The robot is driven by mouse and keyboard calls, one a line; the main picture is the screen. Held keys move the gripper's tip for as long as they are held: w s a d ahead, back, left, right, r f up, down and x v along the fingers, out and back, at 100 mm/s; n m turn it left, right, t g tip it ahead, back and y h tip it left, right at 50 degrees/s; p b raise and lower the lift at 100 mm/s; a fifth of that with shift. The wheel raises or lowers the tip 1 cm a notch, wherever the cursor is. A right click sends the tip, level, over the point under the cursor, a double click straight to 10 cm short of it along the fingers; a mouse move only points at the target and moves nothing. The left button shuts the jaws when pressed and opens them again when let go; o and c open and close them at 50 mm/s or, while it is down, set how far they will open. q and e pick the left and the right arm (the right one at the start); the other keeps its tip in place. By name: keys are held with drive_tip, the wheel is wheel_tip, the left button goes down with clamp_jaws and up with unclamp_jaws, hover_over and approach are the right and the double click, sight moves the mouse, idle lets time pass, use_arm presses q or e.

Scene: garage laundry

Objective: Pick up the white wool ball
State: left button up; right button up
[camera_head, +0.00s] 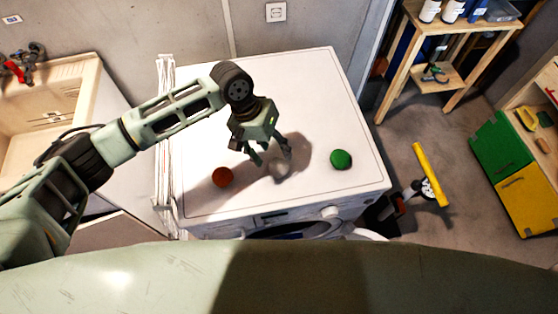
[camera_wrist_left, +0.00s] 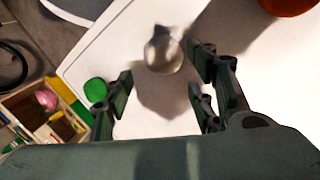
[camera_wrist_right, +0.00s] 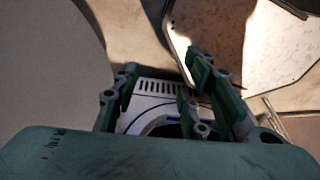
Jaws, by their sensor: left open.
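The white wool ball (camera_head: 280,169) sits on the white top of the washing machine (camera_head: 300,92), between an orange-red ball (camera_head: 222,177) and a green ball (camera_head: 341,159). My left gripper (camera_head: 272,157) is open and empty just above the white ball. In the left wrist view, the white ball (camera_wrist_left: 163,55) lies ahead of the gap between the open fingers (camera_wrist_left: 160,70), in shadow and apart from them. My right gripper (camera_wrist_right: 162,68) shows only in the right wrist view, open with nothing between its fingers, away from the balls.
The green ball also shows in the left wrist view (camera_wrist_left: 95,90), near the left finger. A sink (camera_head: 60,95) stands at the left. A wooden shelf (camera_head: 455,45) with bottles, a yellow-handled item (camera_head: 430,172) and green and yellow bins (camera_head: 500,150) are at the right.

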sight(278, 163)
use_arm(q)
drive_tip(key=f+p, duration=0.1)
drive_tip(key=s+d+f, duration=0.1)
drive_tip(key=f, duration=0.1)
drive_tip(key=shift+s+f+p, duration=0.1)
drive_tip(key=shift+s+p, duration=0.05)
drive_tip(key=shift+p, duration=0.25)
drive_tip(key=shift+x, duration=0.9)
drive_tip(key=shift+c, duration=0.3)
drive_tip(key=c, duration=0.9)
drive_tip(key=shift+c, duration=0.7)
use_arm(e)
drive_tip(key=shift+s+a+r, duration=0.15)
drive_tip(key=shift+s+r, duration=0.65)
drive_tip(key=shift+r, duration=0.3)
